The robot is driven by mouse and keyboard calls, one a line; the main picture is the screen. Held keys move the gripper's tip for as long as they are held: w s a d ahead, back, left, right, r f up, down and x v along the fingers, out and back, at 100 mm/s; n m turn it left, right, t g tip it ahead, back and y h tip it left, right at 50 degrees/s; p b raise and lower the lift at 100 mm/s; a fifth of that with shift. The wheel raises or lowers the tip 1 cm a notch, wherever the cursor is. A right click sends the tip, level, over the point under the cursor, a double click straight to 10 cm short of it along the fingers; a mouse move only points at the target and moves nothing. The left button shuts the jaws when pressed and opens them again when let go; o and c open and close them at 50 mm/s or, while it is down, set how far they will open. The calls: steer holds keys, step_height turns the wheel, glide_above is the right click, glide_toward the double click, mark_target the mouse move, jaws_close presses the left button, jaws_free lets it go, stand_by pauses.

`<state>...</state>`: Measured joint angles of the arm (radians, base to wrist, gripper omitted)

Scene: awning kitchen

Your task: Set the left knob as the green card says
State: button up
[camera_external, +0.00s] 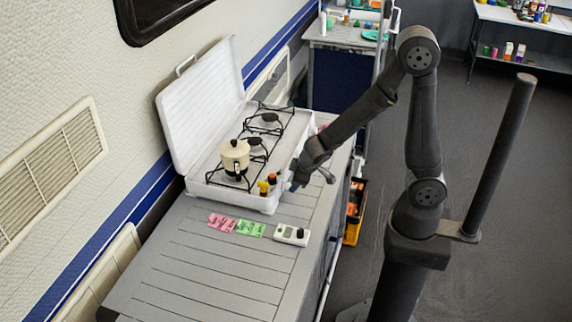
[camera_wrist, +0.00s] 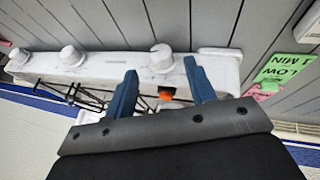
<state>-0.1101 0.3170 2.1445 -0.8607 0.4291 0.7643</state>
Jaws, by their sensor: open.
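The white camping stove (camera_external: 206,190) stands on the slatted counter with its lid up. In the wrist view, several white knobs line the front panel (camera_wrist: 115,66). The left knob (camera_wrist: 161,58), nearest the cards, sits just beyond and between my fingertips, apart from them as far as I can tell. My gripper (camera_wrist: 162,82) is open and empty; in the external view it (camera_external: 294,184) is at the stove's front near corner. The green card (camera_external: 250,228) lies on the counter; in the wrist view it (camera_wrist: 285,69) reads "LOW" and "1 MIN", upside down.
A pink card (camera_external: 221,222) lies beside the green card, and a white timer (camera_external: 291,235) lies to its right. A cream pot (camera_external: 234,157) sits on a burner. Orange-topped (camera_external: 272,178) and yellow-topped (camera_external: 263,187) containers stand close to my gripper. The near counter is clear.

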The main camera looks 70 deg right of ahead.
mark_target(287, 187)
steer(key=shift+x, duration=2.45)
steer(key=shift+c, duration=0.2)
steer(key=shift+a, duration=0.1)
steer(key=c, duration=0.9)
